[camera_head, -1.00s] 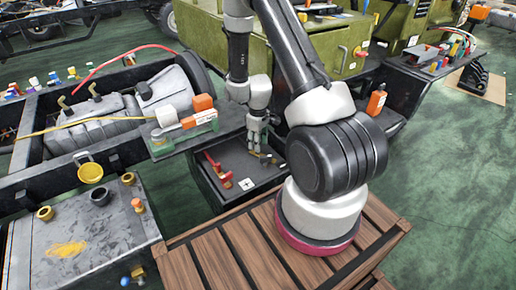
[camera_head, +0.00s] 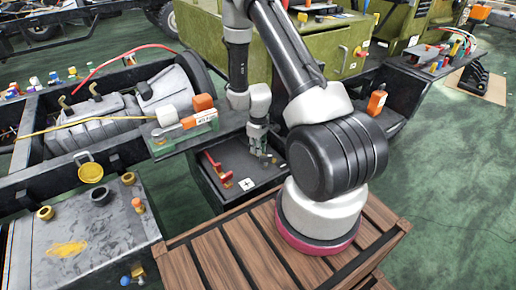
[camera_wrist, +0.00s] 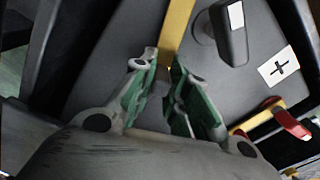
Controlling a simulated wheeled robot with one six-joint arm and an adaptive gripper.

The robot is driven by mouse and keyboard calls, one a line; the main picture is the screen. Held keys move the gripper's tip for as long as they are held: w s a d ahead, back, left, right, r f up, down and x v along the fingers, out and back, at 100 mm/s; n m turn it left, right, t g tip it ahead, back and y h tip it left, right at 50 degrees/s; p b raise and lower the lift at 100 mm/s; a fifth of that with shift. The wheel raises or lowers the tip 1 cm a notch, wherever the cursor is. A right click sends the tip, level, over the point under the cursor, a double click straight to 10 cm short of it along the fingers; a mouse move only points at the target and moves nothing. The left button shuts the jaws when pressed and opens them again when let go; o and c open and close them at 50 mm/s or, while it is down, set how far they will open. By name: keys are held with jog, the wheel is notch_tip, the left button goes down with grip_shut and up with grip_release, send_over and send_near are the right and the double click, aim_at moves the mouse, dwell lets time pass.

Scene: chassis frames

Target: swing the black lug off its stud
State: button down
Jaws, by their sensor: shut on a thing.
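The black lug's long brass strap (camera_wrist: 178,28) runs from the top edge of the wrist view down between my fingers. My gripper (camera_wrist: 165,92) is closed there, with green-padded fingers on both sides of the lug's dark end, which is mostly hidden. In the head view my gripper (camera_head: 257,143) points down over the dark box (camera_head: 240,165), and the lug is too small and covered to make out. The stud under the lug cannot be clearly seen.
A red lug (camera_wrist: 287,120) with a brass strap sits near a white plus label (camera_wrist: 278,67); it also shows in the head view (camera_head: 212,164). A dark rounded piece (camera_wrist: 228,38) stands right of the strap.

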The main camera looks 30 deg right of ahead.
jog(key=n, duration=0.4)
jog(key=shift+w+d, duration=0.35)
jog(key=shift+d, duration=0.05)
jog(key=c, duration=1.4)
grip_release()
notch_tip(320, 180, up, 12)
